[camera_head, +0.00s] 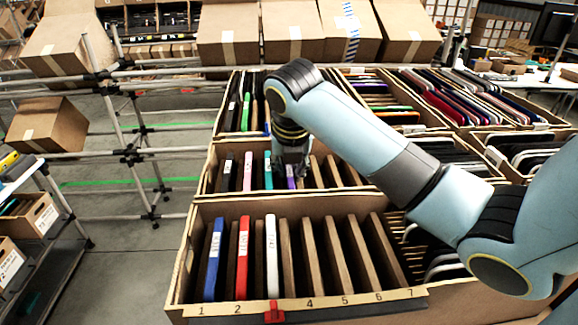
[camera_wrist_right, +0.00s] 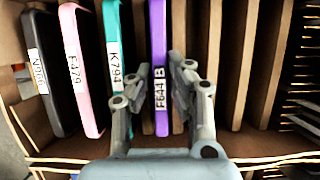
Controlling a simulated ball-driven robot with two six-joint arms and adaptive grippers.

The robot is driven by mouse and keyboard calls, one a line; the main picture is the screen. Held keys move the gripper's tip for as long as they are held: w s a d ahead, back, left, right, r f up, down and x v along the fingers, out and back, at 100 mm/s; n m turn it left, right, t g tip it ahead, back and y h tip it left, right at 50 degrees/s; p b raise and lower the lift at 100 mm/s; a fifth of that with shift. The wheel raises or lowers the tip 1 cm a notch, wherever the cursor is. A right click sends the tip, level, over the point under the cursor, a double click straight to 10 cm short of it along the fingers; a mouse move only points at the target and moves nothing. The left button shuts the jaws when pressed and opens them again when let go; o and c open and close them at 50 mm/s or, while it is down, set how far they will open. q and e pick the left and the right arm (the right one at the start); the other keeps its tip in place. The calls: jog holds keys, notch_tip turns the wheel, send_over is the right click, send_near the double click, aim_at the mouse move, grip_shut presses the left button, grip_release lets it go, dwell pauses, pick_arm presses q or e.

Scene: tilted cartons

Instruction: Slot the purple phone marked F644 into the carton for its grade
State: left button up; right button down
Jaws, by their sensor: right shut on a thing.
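The purple phone (camera_wrist_right: 159,50) with the label F644 B stands in the middle carton (camera_head: 228,196), right of a teal phone (camera_wrist_right: 114,40) marked K794. In the head view only a small part of the purple phone (camera_head: 291,183) shows under my gripper. My right gripper (camera_wrist_right: 160,84) has one finger on each side of it and is shut on it; it also shows in the head view (camera_head: 291,158). The front carton (camera_head: 300,203) holds a blue phone (camera_head: 214,259), a red phone (camera_head: 242,257) and a white phone (camera_head: 271,255) at its left. My left gripper is not in view.
The front carton has brown dividers with open slots to the right of the white phone. Its front strip (camera_head: 350,304) has numbers and a red clip (camera_head: 274,312). A pink phone (camera_wrist_right: 80,65) and a dark phone (camera_wrist_right: 48,75) stand left of the teal one.

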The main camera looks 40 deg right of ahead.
jog(key=c, duration=1.2)
grip_release()
jog(key=v, duration=0.7)
jog(key=shift+r, duration=0.25)
